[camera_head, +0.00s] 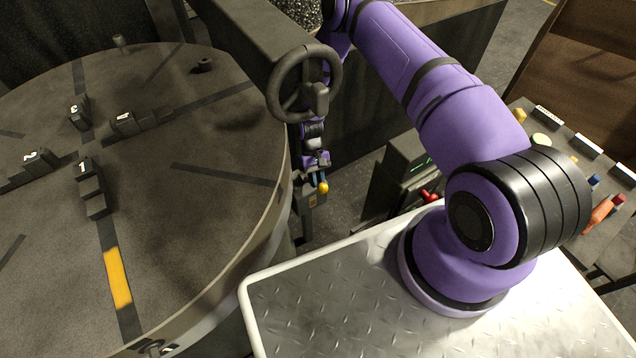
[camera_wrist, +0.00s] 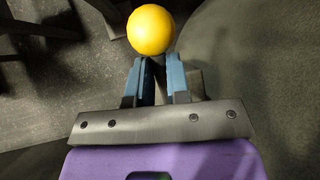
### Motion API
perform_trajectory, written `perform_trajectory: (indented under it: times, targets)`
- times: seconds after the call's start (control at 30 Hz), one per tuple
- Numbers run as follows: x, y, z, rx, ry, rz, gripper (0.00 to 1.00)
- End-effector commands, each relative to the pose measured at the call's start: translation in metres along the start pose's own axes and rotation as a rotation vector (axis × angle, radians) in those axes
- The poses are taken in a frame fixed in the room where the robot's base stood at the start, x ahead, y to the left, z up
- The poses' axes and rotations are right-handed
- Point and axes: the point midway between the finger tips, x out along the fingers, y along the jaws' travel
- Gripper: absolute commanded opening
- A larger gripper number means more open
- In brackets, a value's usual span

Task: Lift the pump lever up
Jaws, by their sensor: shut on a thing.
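The pump lever shows as a yellow ball knob (camera_head: 323,187) at the side of the round table, low beneath the handwheel. In the wrist view the yellow knob (camera_wrist: 151,30) sits just beyond my fingertips. My gripper (camera_head: 317,179) reaches down to it from above. In the wrist view my gripper (camera_wrist: 156,75) has its two blue fingers close around the lever just behind the knob. It is shut on the lever. The lever's shaft is mostly hidden between and behind the fingers.
A dark handwheel (camera_head: 304,84) stands close beside my forearm. The large round table (camera_head: 200,200) with numbered blocks fills the left. A dark box with a green line (camera_head: 412,165) stands right of the lever. A control panel with knobs (camera_head: 590,180) is at the far right.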

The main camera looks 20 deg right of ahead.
Motion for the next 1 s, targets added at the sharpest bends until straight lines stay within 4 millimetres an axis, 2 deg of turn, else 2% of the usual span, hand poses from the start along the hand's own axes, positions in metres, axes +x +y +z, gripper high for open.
perform_trajectory:
  times: [0.47,0.5,0.57,0.6,0.87,1.0]
  targets:
    - [0.000,0.000,0.003,0.004,-0.027,0.000,0.00]
    - [0.000,0.000,0.004,0.003,-0.027,0.000,0.26]
    - [0.000,0.000,0.003,0.003,-0.026,0.000,0.40]
    - [0.000,0.000,0.003,0.003,-0.025,0.000,0.42]
    - [-0.002,0.000,0.001,0.003,-0.020,0.000,0.42]
    - [-0.013,0.000,0.000,0.003,-0.016,0.000,0.42]
